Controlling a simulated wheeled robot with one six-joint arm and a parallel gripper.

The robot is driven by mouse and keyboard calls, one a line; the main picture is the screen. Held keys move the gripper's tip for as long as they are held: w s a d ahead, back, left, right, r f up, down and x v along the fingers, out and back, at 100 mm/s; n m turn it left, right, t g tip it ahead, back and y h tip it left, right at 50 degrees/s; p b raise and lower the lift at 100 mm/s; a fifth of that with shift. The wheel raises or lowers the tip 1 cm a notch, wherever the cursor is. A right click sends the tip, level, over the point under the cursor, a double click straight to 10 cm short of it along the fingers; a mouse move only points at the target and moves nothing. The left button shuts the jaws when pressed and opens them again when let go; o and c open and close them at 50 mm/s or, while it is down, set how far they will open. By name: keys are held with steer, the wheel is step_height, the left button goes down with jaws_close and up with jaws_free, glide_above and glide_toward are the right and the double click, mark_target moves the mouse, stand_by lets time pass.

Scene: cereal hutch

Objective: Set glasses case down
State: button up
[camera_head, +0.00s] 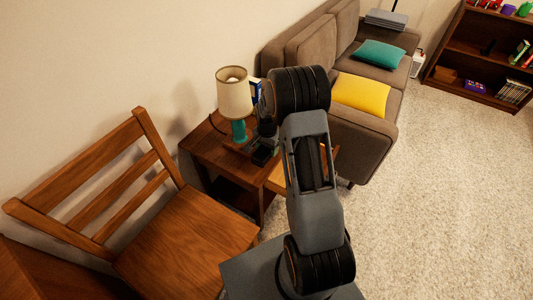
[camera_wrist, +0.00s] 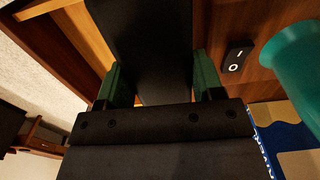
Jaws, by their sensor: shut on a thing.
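The glasses case (camera_wrist: 150,35) is a long, dark, flat-sided thing in the wrist view. My gripper (camera_wrist: 160,82) is shut on it, with one green-padded finger on each side. The case runs up out of the top of the wrist picture, so its far end is hidden. In the head view my gripper (camera_head: 263,148) is over the right part of the wooden side table (camera_head: 204,147), beside the lamp. The dark shapes there blend together, and I cannot tell case from gripper or whether the case touches the table.
A lamp (camera_head: 234,95) with a teal base stands on the table, close to my gripper; its base (camera_wrist: 290,55) also shows in the wrist view. A black switch (camera_wrist: 236,57) and a blue printed item (camera_wrist: 284,134) are near. A wooden chair (camera_head: 185,235) and a sofa (camera_head: 355,140) flank the table.

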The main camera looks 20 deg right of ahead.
mark_target(266, 153)
steer(key=shift+w+f, duration=0.25)
steer(key=shift+f, duration=1.5)
steer(key=shift+f+b, duration=0.1)
steer(key=shift+b, duration=0.25)
steer(key=o, duration=0.7)
